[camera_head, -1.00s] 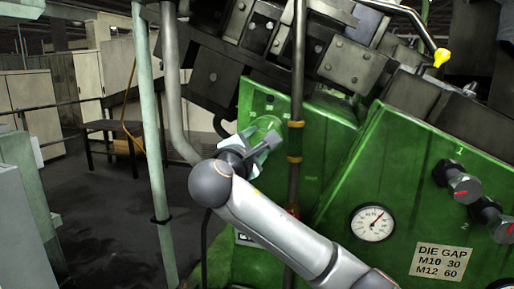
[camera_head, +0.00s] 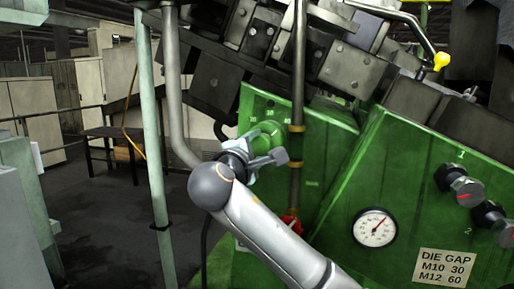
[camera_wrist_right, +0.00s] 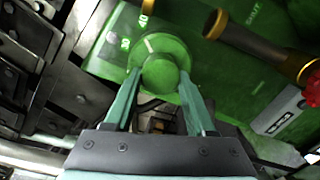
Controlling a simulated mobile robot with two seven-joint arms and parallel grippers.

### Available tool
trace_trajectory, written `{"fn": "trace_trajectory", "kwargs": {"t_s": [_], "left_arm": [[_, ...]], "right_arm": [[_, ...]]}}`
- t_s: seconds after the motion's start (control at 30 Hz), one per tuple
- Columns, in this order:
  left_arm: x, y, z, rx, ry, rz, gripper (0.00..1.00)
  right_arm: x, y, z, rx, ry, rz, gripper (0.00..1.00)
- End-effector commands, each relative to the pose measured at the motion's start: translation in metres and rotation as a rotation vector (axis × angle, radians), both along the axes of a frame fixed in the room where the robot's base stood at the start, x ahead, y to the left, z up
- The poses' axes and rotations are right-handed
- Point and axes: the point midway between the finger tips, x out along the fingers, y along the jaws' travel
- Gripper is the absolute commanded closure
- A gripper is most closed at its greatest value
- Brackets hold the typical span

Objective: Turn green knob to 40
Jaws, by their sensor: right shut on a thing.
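The green knob (camera_wrist_right: 165,72) is a round boss on a wider green disc, on the green machine panel. In the right wrist view it sits between the two fingers of my right gripper (camera_wrist_right: 158,88), which is shut on it. A pale mark on the disc points up, near the printed 40 (camera_wrist_right: 145,18). A 30 (camera_wrist_right: 125,44) is printed lower left of it. In the head view the knob (camera_head: 268,132) is partly hidden behind my right gripper (camera_head: 262,152). My left gripper is out of view.
A brown vertical pipe (camera_head: 297,110) with yellow bands runs just right of the knob, with a red part (camera_head: 291,222) low on it. A dial gauge (camera_head: 375,228), a DIE GAP plate (camera_head: 445,267) and two black knobs stand further right. A pale green post (camera_head: 153,150) is left.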

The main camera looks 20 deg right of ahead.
Motion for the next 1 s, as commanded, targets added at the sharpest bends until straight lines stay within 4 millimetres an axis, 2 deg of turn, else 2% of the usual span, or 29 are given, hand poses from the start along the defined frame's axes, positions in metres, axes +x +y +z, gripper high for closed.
{"fn": "trace_trajectory", "kwargs": {"t_s": [0.07,0.1,0.33,0.67,0.77,1.0], "left_arm": [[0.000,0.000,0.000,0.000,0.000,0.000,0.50],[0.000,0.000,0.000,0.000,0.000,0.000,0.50],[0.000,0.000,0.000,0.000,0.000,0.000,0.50],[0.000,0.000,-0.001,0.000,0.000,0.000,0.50],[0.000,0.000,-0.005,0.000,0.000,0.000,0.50],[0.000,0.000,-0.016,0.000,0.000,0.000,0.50]], "right_arm": [[0.000,0.000,-0.001,0.005,0.000,0.000,1.00],[0.000,0.000,-0.001,0.005,0.000,0.000,0.41],[0.000,0.000,0.000,0.003,0.001,0.000,0.15],[-0.003,0.003,-0.001,0.001,0.000,0.002,0.15],[-0.013,0.010,-0.001,0.002,-0.002,0.004,0.15],[-0.056,0.040,-0.002,0.003,-0.003,0.006,0.15]]}}
